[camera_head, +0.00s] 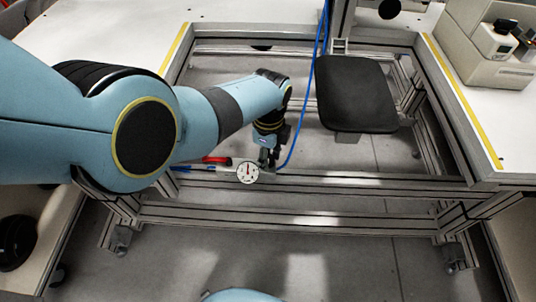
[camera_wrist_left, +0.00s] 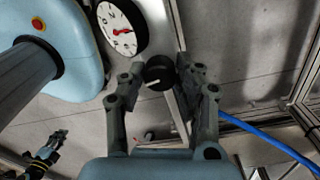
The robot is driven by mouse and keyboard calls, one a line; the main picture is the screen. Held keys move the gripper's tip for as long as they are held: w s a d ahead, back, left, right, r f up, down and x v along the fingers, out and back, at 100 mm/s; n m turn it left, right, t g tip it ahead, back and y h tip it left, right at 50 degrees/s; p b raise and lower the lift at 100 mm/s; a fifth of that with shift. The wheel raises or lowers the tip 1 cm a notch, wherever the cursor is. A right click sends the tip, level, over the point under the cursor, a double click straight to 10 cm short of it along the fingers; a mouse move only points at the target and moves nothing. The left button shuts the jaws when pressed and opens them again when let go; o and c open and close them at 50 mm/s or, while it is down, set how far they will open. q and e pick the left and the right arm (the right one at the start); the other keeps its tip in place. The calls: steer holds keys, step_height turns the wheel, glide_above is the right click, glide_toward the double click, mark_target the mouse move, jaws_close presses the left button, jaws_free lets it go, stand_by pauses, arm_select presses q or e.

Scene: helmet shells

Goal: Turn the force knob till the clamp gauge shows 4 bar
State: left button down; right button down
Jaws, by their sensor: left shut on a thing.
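The clamp gauge (camera_head: 248,172) is a round white dial on the front frame rail. It shows larger at the top of the left wrist view (camera_wrist_left: 117,28), with a red needle; its numbers are too small to read. The force knob (camera_wrist_left: 159,72) is black and round with a pale mark, beside the gauge. My left gripper (camera_head: 267,160) reaches down just right of the gauge in the head view and hides the knob there. Its fingers (camera_wrist_left: 157,78) are shut on the knob. What looks like my right gripper (camera_wrist_left: 50,146) shows small at the lower left of the wrist view.
A blue hose (camera_head: 296,132) runs down beside my left gripper. A red-handled part (camera_head: 217,160) lies on the rail left of the gauge. A black pad (camera_head: 356,94) stands to the right. White tabletops (camera_head: 478,105) with yellow edge strips flank the open frame.

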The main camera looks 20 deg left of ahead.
stand_by(0.3)
arm_select(q)
steer(key=c, duration=0.9)
jaws_free()
steer(key=shift+c, duration=0.2)
steer(key=shift+r, duration=0.1)
steer(key=shift+w+r, duration=0.1)
steer(key=shift+r, duration=3.55)
